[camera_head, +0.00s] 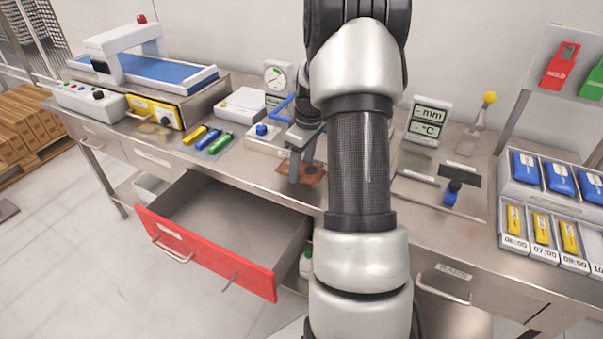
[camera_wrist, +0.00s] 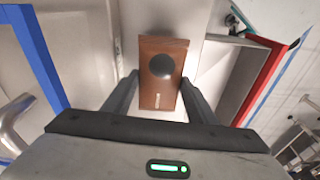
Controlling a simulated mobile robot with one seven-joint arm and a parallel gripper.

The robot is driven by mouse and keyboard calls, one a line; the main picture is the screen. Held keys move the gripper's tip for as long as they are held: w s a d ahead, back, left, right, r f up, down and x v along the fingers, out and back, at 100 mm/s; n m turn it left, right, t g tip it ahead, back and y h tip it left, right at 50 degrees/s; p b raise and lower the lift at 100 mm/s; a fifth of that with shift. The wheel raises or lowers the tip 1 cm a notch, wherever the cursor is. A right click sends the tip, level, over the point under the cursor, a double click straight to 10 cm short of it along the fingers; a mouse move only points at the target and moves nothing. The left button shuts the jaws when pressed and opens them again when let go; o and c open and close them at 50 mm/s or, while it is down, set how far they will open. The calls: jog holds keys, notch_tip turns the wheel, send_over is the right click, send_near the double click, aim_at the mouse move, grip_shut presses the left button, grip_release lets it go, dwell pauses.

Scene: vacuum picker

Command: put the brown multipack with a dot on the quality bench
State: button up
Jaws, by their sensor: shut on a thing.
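The brown multipack (camera_wrist: 158,92) with a dark round dot is between my gripper's fingers in the wrist view. In the head view the brown multipack (camera_head: 313,174) shows low at the bench top, partly behind my arm. My gripper (camera_wrist: 158,100) is shut on it; in the head view my gripper (camera_head: 301,172) points down over the bench, left of my forearm. Whether the pack touches the surface below cannot be told. The steel bench (camera_head: 262,170) runs across the view; which part is the quality bench is not labelled legibly.
A red-fronted drawer (camera_head: 205,252) stands pulled open below the bench. A small conveyor (camera_head: 155,68), markers (camera_head: 208,139), a dial gauge (camera_head: 277,76) and a display sign (camera_head: 429,120) stand on the bench. Blue and yellow packs (camera_head: 541,175) fill racks at the right.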

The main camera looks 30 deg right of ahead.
aim_at(306, 169)
jog(key=shift+f, duration=1.3)
jog(key=shift+f, duration=0.2)
jog(key=o, duration=1.2)
jog(key=r, duration=0.4)
jog(key=s+r, duration=0.1)
jog(key=r, duration=0.7)
jog(key=shift+s+d+r+p, duration=0.15)
jog(key=shift+d+p, duration=0.15)
jog(key=shift+p, duration=0.1)
